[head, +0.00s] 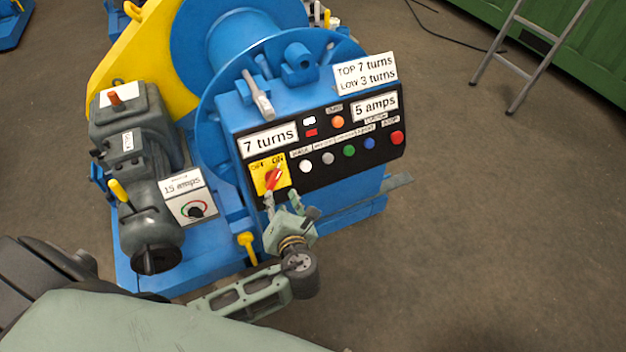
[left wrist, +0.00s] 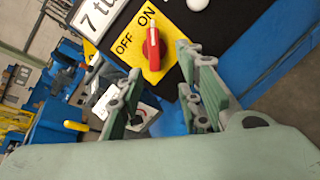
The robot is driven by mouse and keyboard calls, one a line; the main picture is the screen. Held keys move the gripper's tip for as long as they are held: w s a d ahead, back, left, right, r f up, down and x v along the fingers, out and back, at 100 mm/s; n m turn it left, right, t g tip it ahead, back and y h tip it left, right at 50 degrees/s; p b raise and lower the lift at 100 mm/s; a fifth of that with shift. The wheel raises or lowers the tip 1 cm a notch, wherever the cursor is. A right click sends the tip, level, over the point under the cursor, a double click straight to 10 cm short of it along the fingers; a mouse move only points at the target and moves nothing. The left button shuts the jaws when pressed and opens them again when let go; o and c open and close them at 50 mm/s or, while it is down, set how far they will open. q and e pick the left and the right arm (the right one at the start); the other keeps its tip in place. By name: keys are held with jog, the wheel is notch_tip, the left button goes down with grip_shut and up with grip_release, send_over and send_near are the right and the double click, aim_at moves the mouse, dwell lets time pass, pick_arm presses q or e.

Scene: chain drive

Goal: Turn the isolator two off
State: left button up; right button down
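A red rotary switch (head: 272,178) sits on a yellow plate (head: 260,187) marked OFF and ON, at the lower left of the black control panel. In the left wrist view the red switch (left wrist: 152,50) has its handle pointing towards the ON side. No label naming it isolator two is readable. My left gripper (head: 282,198) is just below the switch, its fingertips towards the plate. In the left wrist view the gripper (left wrist: 163,88) is open, with nothing between its fingers and the switch beyond them. My right gripper is not in view.
The panel (head: 350,145) carries several coloured buttons right of the switch. A grey box (head: 190,208) with a black knob and a 15 amps label stands left. A grey motor (head: 130,140) and a yellow lever (head: 247,243) are nearby.

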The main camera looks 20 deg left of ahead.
aim_at(276, 180)
pick_arm(q)
jog(key=shift+m+t, duration=0.3)
jog(key=shift+m, duration=0.1)
jog(key=w+a, duration=0.1)
jog(key=w, duration=0.1)
jog(key=w+a, duration=0.1)
jog(key=w, duration=0.1)
jog(key=w+a, duration=0.2)
jog(key=shift+w+a+f+b, duration=0.1)
jog(key=shift+w+f+b, duration=0.1)
jog(key=shift+b, duration=0.15)
jog(key=shift+s, duration=0.1)
grip_shut()
